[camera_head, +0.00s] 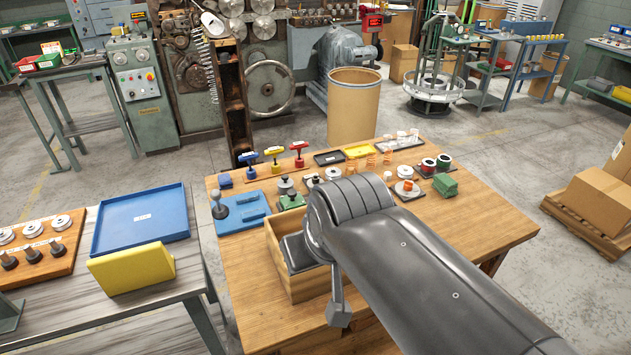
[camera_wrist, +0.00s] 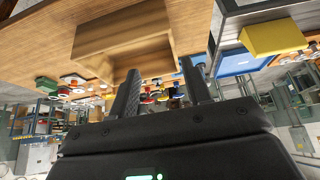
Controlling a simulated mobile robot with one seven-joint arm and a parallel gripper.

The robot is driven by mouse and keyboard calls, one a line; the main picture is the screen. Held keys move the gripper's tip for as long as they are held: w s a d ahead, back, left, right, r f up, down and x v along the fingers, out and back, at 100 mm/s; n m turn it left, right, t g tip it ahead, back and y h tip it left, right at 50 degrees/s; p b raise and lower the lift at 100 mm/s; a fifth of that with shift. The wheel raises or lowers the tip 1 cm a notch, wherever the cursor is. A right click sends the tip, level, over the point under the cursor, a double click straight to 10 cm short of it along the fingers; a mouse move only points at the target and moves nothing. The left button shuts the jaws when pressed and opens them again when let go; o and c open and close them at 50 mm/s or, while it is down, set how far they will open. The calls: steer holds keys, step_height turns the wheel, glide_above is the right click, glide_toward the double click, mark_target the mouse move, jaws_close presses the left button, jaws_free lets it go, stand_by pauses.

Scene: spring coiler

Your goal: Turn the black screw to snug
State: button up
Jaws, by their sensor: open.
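I cannot single out a black screw for certain in either view. In the head view, T-handled tools with blue (camera_head: 247,158), yellow (camera_head: 274,153) and red (camera_head: 299,148) grips stand along the table's back left. A green fixture (camera_head: 292,202) with a grey knob stands in front of them. A blue plate (camera_head: 240,211) with a grey ball-topped post is to its left. My gripper (camera_wrist: 160,66) is open and empty in the wrist view, with its two dark fingers apart near a wooden box (camera_wrist: 92,62). My arm hides part of the table in the head view.
The wooden box (camera_head: 298,291) stands at the table's left front, partly behind my arm. Small parts and trays, one yellow (camera_head: 358,151), line the wooden table's (camera_head: 490,226) back. A side bench holds a blue tray (camera_head: 140,218) and dark knobs (camera_head: 32,256). The table's right side is clear.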

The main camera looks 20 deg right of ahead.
steer(key=w+d+r+n+g+h, duration=0.1)
steer(key=w+d+r+n+h, duration=0.15)
steer(key=w+n, duration=0.7)
steer(key=n+g, duration=0.1)
steer(key=n, duration=1.6)
glide_above(315, 179)
steer(key=s+a, duration=0.3)
step_height(315, 179, down, 13)
steer(key=shift+n+h, duration=0.25)
steer(key=shift+h, duration=0.1)
steer(key=x, duration=1.1)
steer(key=shift+f, duration=0.2)
steer(key=shift+c, duration=0.4)
steer(key=c, duration=0.9)
